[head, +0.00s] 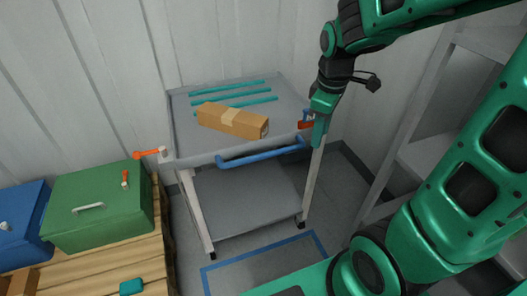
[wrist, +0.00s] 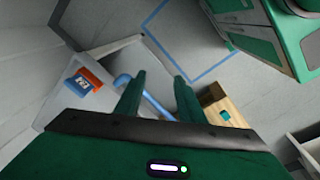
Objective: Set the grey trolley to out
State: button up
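The grey trolley (head: 245,200) stands against the corrugated wall, with an upper tray, a lower shelf and a blue handle (head: 262,152) along its front edge. In the wrist view, the handle (wrist: 152,103) shows partly between my fingers, and part of it is hidden behind them. My gripper (head: 317,130) points down at the trolley's right front corner, near the right end of the handle. In the wrist view, my gripper (wrist: 160,92) has its two green fingers apart. I cannot tell whether it touches the handle.
A cardboard box (head: 232,120) and teal rods (head: 228,88) lie on the upper tray. A small orange and blue item (wrist: 85,80) is at its corner. A blue outline (head: 262,262) marks the floor in front. Green (head: 98,208) and blue (head: 22,222) boxes stand left; shelving (head: 420,150) stands right.

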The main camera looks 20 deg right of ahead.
aim_at(263, 154)
jog(key=w+a+f+n+t, duration=0.1)
jog(key=w+a+f+n, duration=0.3)
jog(key=w+a+n, duration=0.65)
jog(key=shift+m+y, duration=0.25)
jog(key=shift+y, duration=0.05)
jog(key=f, duration=0.3)
jog(key=w+f, duration=0.1)
jog(key=f, duration=0.3)
jog(key=w+f, duration=0.1)
jog(key=f, duration=0.2)
jog(key=shift+a+f, duration=0.35)
jog(key=shift+f, duration=0.05)
jog(key=shift+a, duration=0.1)
grip_shut()
